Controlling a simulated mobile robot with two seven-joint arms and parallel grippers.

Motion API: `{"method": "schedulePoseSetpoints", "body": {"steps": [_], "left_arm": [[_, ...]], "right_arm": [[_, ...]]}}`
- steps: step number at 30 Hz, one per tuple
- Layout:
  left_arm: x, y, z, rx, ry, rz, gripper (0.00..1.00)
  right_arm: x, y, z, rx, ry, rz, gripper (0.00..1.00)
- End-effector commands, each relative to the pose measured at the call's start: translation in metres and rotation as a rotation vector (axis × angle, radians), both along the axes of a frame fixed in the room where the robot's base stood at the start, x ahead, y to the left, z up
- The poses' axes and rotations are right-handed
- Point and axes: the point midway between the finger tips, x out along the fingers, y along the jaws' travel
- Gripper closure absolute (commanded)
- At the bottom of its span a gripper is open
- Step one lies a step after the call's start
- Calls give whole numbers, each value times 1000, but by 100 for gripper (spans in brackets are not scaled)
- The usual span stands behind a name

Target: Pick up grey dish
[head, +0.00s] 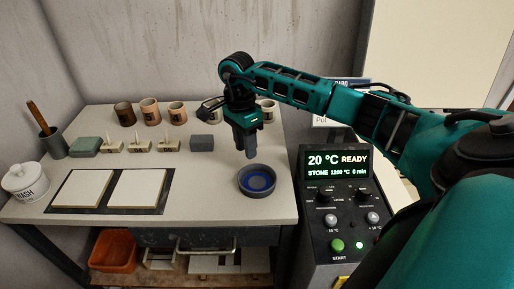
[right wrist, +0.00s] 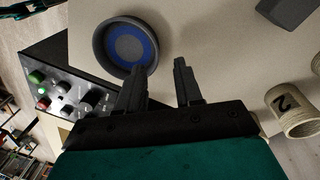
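The grey dish (head: 246,190) is round with a blue inside and sits on the right part of the table, near its front right corner. In the right wrist view the dish (right wrist: 101,47) lies just beyond the fingertips, toward the left finger. My right gripper (head: 247,155) points down above and slightly behind the dish in the head view. In the right wrist view the right gripper (right wrist: 159,65) has its two fingers apart with nothing between them. My left gripper is not in view.
A grey block (head: 202,143) lies left of my right gripper. Several cups stand along the back, one being a brown cup (head: 125,114). Two white tiles lie on a dark mat (head: 53,209) at left. A control panel (head: 334,190) stands right of the table.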

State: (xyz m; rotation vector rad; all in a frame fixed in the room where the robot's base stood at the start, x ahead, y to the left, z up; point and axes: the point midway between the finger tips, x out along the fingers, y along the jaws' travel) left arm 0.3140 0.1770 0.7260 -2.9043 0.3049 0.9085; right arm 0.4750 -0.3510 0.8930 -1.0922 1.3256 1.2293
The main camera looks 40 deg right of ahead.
Motion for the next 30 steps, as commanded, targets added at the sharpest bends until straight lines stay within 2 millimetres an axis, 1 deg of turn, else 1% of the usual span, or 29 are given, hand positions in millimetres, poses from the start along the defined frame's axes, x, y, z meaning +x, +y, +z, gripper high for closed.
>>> {"method": "schedulePoseSetpoints", "body": {"steps": [5, 9, 12, 15, 21, 23, 30], "left_arm": [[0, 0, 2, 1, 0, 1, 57], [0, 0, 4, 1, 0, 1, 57], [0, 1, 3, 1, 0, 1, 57], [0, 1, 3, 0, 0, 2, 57], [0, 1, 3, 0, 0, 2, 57], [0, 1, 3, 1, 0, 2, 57], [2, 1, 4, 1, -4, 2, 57]], "right_arm": [[-4, 4, -15, 1, 2, 1, 65], [-10, 11, -36, 3, 3, 1, 65], [-10, 10, -48, 3, 0, -1, 65], [-11, 10, -53, 2, -1, -1, 65], [-11, 10, -54, 2, -2, -1, 65], [-11, 10, -54, 2, -2, -1, 70], [-10, 10, -53, 2, -2, -1, 93]]}}
